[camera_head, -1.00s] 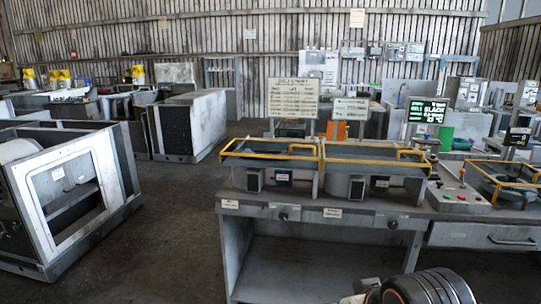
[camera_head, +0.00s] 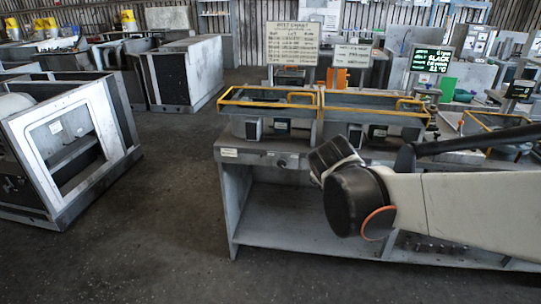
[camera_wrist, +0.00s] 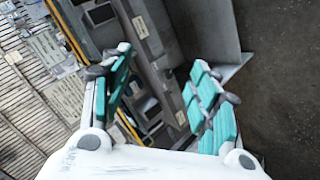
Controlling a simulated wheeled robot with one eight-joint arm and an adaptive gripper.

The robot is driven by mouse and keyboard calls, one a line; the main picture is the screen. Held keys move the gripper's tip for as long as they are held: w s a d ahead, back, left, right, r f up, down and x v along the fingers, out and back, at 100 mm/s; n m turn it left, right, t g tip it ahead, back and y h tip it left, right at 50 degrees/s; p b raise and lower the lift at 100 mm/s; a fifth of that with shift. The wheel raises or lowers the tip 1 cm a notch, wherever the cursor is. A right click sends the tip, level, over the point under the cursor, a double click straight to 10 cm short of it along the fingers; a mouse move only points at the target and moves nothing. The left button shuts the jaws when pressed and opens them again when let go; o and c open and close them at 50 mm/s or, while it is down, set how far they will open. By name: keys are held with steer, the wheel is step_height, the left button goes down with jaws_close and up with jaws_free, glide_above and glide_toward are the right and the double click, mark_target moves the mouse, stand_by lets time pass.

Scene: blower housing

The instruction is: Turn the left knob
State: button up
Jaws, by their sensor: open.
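The left knob (camera_head: 281,162) is a small dark round knob on the front panel of the grey bench (camera_head: 232,215), under the left yellow-railed tray. The right part of the panel is hidden behind my arm in the head view. My gripper (camera_wrist: 160,65) is open in the wrist view, its teal-padded fingers spread apart with nothing held. The bench front with its white labels runs at a slant between and beyond the fingers. In the head view my wrist is in front of the bench, right of the left knob; the fingers cannot be told.
Two trays with yellow rails (camera_head: 268,105) sit on the bench top. Sign boards (camera_head: 292,43) and a lit display (camera_head: 431,59) stand behind them. A grey framed cabinet (camera_head: 72,150) stands at the left. The floor between cabinet and bench is clear.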

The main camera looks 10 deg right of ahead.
steer(key=w+a+f+n+t+h+p, duration=0.1)
steer(key=w+f+n+t, duration=0.2)
steer(key=w, duration=0.6)
steer(key=w+a+f+n+h, duration=0.1)
steer(key=w+f+n, duration=0.3)
steer(key=w, duration=0.6)
steer(key=n+t+b, duration=0.2)
steer(key=n+t, duration=0.3)
steer(key=n, duration=0.6)
glide_toward(282, 164)
steer(key=shift+y, duration=0.3)
steer(key=x, duration=0.7)
steer(key=shift+w+d, duration=0.15)
steer(key=shift+d, duration=0.05)
steer(key=shift+x, duration=0.8)
steer(key=c, duration=1.1)
